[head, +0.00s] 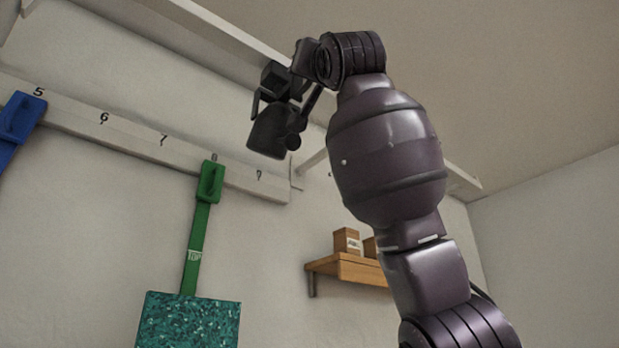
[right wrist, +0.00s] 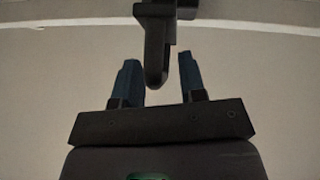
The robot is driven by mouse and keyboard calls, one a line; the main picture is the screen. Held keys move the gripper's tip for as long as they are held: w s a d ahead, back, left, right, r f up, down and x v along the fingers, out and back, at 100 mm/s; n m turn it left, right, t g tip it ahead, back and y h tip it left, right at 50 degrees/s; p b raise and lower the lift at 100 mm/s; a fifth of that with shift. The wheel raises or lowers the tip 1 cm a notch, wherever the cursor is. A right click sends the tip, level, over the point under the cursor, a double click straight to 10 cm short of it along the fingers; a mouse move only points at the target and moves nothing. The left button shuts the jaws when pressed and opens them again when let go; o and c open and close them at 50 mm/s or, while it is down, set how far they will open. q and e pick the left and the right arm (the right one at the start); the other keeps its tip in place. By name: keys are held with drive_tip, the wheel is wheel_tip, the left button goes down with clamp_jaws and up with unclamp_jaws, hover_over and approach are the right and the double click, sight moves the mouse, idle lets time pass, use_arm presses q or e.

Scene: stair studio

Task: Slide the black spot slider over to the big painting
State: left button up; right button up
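The black spot slider hangs below the pale upper rail in the head view, with a dark lamp body (head: 268,132) under a black block (head: 274,77). My right gripper (head: 297,66) is at the block's right side, partly hidden by its own wrist. In the right wrist view its two blue fingers (right wrist: 160,80) are apart, with the black handle (right wrist: 156,50) of the slider between them. A gap shows on both sides of the handle. A teal speckled panel (head: 190,322) hangs from a green slider; I cannot tell whether it is the big painting. My left gripper is not in view.
A lower numbered rail (head: 130,133) carries the green slider (head: 210,181) and a blue slider (head: 20,118). A wooden shelf (head: 345,268) with small boxes (head: 346,240) is on the wall. The upper rail (head: 215,40) looks clear left of the spot.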

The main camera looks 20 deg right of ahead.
drive_tip(key=shift+w+r, duration=0.15)
drive_tip(key=shift+r, duration=0.05)
clamp_jaws()
drive_tip(key=shift+d, duration=0.1)
